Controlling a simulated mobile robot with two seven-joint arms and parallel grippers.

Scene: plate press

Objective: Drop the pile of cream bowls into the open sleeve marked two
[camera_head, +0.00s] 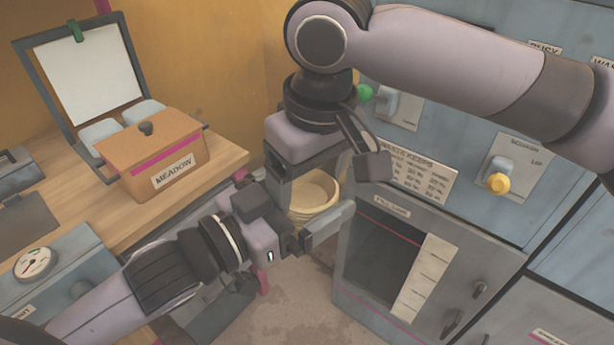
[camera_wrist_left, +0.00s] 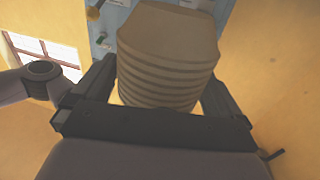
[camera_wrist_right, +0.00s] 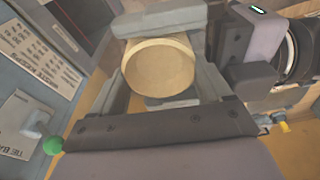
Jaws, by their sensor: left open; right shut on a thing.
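The pile of cream bowls (camera_head: 314,192) hangs upright in front of the machine, and its nested rims show in the left wrist view (camera_wrist_left: 170,65). In the right wrist view I look into the top bowl (camera_wrist_right: 160,68). My right gripper (camera_head: 322,172) comes down from above and is shut on the pile. My left gripper (camera_head: 316,220) is open, its fingers on either side of the pile. I cannot tell whether they touch it. No sleeve marked two can be made out.
A grey-blue machine (camera_head: 475,245) with a dark windowed compartment (camera_head: 380,262) stands right of the pile. A wooden counter (camera_head: 110,215) on the left bears an orange box marked MEADOW (camera_head: 155,160) and a framed white board (camera_head: 90,80). Bare floor (camera_head: 290,318) shows below.

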